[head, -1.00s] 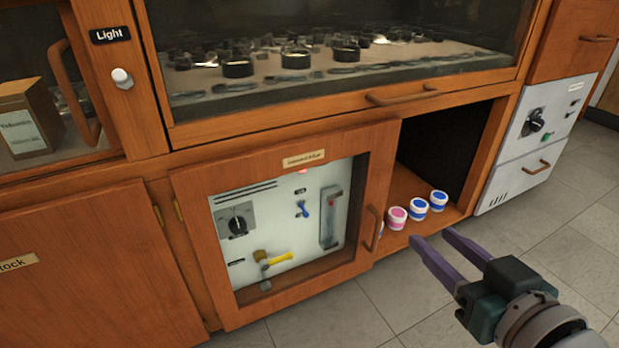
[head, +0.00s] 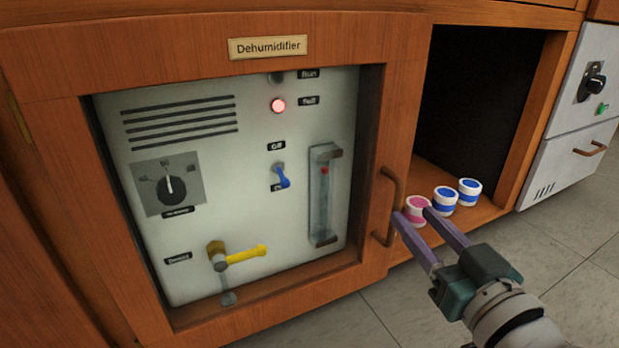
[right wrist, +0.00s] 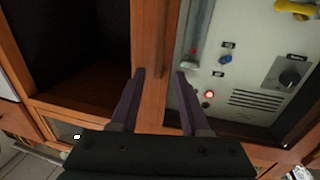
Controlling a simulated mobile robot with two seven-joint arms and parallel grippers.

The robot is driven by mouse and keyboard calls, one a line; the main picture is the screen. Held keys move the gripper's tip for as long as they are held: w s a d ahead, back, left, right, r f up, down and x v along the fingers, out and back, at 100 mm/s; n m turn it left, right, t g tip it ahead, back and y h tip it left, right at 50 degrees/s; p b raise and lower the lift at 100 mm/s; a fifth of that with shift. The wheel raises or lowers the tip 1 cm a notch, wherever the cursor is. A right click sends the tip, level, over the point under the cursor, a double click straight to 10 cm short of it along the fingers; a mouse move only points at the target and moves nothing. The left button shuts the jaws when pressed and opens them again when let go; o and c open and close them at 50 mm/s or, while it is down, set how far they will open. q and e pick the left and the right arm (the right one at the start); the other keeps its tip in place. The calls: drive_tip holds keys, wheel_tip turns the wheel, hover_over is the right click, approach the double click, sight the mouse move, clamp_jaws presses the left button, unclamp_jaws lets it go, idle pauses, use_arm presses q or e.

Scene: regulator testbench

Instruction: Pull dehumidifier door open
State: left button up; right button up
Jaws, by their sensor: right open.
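The dehumidifier door (head: 398,120) is a wooden frame with a window, labelled "Dehumidifier". It looks shut or nearly so. Its curved wooden handle (head: 387,207) is upright on the right side of the frame. My right gripper (head: 413,213) is open and empty, just right of the handle in the head view, its tips near it. In the right wrist view the two purple fingers (right wrist: 160,74) point at the door frame, with the handle (right wrist: 163,45) lying between their lines. I see no contact. My left gripper is out of view.
Behind the window is a grey panel (head: 235,150) with a red light, knob, blue switch and yellow valve. A pink jar (head: 417,206) and two blue jars (head: 456,197) stand in the open compartment right of the door. Grey tiled floor (head: 570,280) is free in front.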

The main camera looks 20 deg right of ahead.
sight(400, 200)
drive_tip(key=w+b, duration=0.1)
drive_tip(key=w, duration=0.1)
drive_tip(key=w+b, duration=0.1)
drive_tip(key=w, duration=0.1)
drive_tip(key=w+d+b, duration=0.1)
drive_tip(key=w, duration=0.1)
drive_tip(key=shift+w, duration=0.25)
clamp_jaws()
idle(1.1)
